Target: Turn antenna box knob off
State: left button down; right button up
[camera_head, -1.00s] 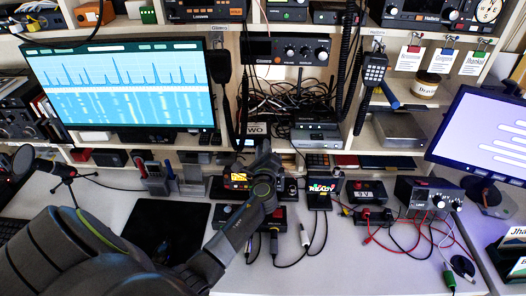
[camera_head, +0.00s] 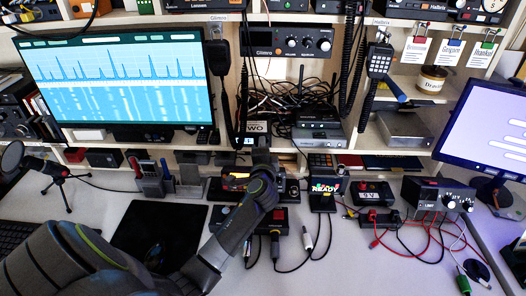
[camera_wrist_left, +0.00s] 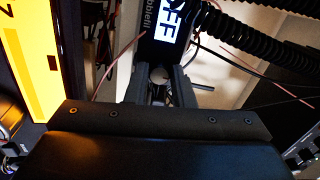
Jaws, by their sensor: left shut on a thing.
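The antenna box (camera_head: 249,142) is a small dark box with a lit display, at the back of the desk below the TWO label. In the left wrist view its display (camera_wrist_left: 178,20) is lit and shows the letters FF, with the start cut off. A round pale knob (camera_wrist_left: 160,74) sits below the display. My left gripper (camera_wrist_left: 160,82) has one finger on each side of the knob and is shut on it. In the head view the gripper (camera_head: 262,152) reaches the box from the front, and the knob is hidden there. My right gripper is out of view.
A small orange-lit device (camera_head: 236,181) is close beside my left wrist, partly covered by it. A READY display (camera_head: 325,187) stands to the right. Cables and a router (camera_head: 318,137) fill the shelf behind. A black mat (camera_head: 158,235) lies on the desk.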

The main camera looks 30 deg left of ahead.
pick_arm(q)
jog(key=shift+n, duration=0.5)
jog(key=c, duration=1.2)
grip_release()
jog(key=shift+c, duration=0.2)
